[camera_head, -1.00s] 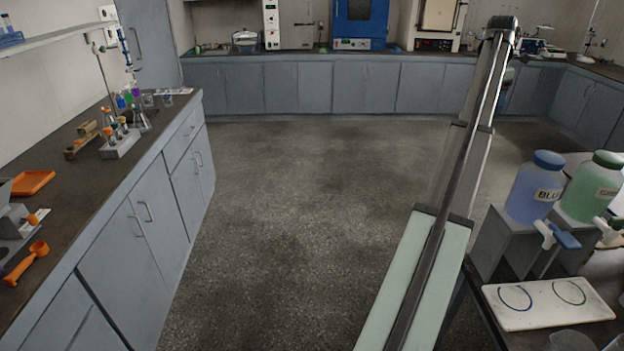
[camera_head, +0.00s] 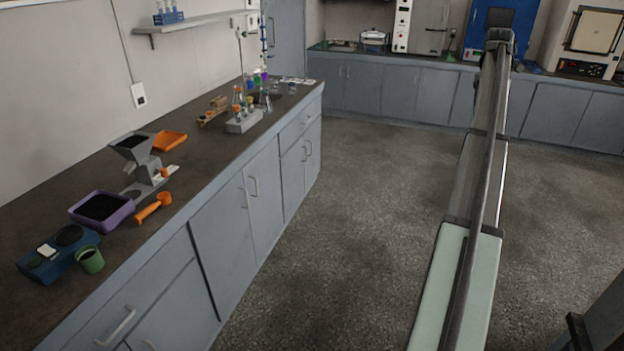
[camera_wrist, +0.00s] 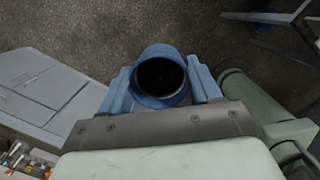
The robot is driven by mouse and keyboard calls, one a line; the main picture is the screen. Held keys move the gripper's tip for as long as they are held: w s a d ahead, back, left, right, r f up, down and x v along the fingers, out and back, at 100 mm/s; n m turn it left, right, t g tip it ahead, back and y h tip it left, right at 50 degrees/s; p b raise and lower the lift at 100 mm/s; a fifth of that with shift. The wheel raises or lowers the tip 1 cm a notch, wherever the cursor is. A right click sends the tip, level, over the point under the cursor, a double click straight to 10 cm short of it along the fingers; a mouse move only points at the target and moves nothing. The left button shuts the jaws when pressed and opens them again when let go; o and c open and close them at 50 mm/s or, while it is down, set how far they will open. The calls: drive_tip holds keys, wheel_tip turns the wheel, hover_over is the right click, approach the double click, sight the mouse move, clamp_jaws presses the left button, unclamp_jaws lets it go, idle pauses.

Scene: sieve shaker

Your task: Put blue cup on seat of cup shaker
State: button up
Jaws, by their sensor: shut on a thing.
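The blue cup (camera_wrist: 160,102) is in my gripper (camera_wrist: 163,84) in the wrist view. Its round mouth faces the camera and its inside is dark; I cannot tell what it holds. The two blue fingers are shut on its sides, above the floor. In the head view, a low blue device (camera_head: 48,262) with a dark round pad and a small white panel sits at the near left of the bench. It may be the cup shaker. A green cup (camera_head: 91,262) is at its right front edge. My gripper and the blue cup are not in the head view.
The left bench (camera_head: 170,225) holds a purple tray (camera_head: 92,220) of black grains, an orange scoop (camera_head: 153,207), a grey hopper machine (camera_head: 142,160), an orange tray (camera_head: 170,139) and glassware farther back. The floor (camera_head: 350,230) between bench and arm is clear.

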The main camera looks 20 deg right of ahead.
drive_tip(key=w+a+f+n, duration=0.2)
drive_tip(key=w+a, duration=1)
drive_tip(key=w, duration=0.2)
drive_tip(key=w+a+f+n, duration=0.1)
drive_tip(key=w+a+n, duration=0.1)
drive_tip(key=w+a, duration=0.9)
drive_tip(key=w+a+f+n+t, duration=0.1)
drive_tip(key=w+a+f+n, duration=0.3)
drive_tip(key=a, duration=1.4)
drive_tip(key=w+a+r+n, duration=0.1)
drive_tip(key=w+a, duration=0.8)
drive_tip(key=a, duration=0.5)
drive_tip(key=w+a+f+n, duration=0.1)
drive_tip(key=w+a+n, duration=0.15)
drive_tip(key=a, duration=1.55)
drive_tip(key=n+y, duration=0.2)
drive_tip(key=n, duration=0.5)
hover_over(69, 234)
drive_tip(key=shift+t, duration=0.4)
drive_tip(key=shift+s+f, duration=0.2)
drive_tip(key=shift+f, duration=3.55)
drive_tip(key=shift+s+f, duration=0.2)
drive_tip(key=shift+f, duration=3.55)
drive_tip(key=shift+f, duration=0.15)
